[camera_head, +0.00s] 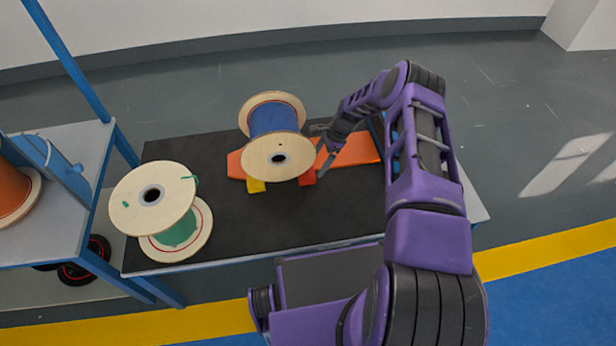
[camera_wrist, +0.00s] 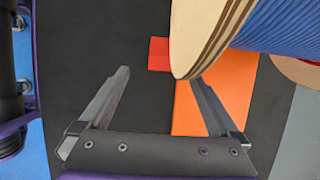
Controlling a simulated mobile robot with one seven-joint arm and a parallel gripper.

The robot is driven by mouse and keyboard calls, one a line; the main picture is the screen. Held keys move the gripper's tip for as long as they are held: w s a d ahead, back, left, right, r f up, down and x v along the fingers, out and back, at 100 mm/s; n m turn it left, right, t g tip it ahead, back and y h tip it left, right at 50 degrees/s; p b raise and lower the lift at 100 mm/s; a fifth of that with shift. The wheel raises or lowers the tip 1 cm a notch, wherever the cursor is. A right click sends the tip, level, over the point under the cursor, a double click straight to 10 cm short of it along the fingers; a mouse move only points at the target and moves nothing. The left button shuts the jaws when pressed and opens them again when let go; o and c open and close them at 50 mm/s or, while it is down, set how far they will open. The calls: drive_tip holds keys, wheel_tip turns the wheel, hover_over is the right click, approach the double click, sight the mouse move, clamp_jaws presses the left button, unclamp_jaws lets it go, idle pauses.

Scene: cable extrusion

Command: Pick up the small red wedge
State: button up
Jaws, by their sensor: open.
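The small red wedge (camera_head: 307,177) lies on the black table mat at the lower right of the blue cable spool (camera_head: 272,120), against the spool's front flange. In the wrist view the red wedge (camera_wrist: 159,54) shows beyond my fingertips, partly hidden by the spool's wooden flange (camera_wrist: 205,35). My gripper (camera_head: 324,160) is just right of the spool and close to the wedge. In the wrist view my gripper (camera_wrist: 160,75) is open, with nothing between its fingers. The right finger overlaps the view of the flange and an orange plank; I cannot tell whether it touches.
An orange plank (camera_head: 355,150) lies under the spool. A green cable spool (camera_head: 153,197) stands at the table's left end. The front middle of the black mat (camera_head: 270,225) is clear.

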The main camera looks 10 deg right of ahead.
sight(312, 172)
drive_tip(key=shift+w+d+x, duration=0.1)
drive_tip(key=shift+w+x, duration=0.05)
drive_tip(key=shift+x, duration=1.3)
drive_tip(key=shift+w+d+x, duration=0.15)
drive_tip(key=shift+w+x, duration=0.05)
drive_tip(key=shift+x, duration=1.25)
drive_tip(key=shift+f, duration=0.1)
drive_tip(key=c, duration=1.5)
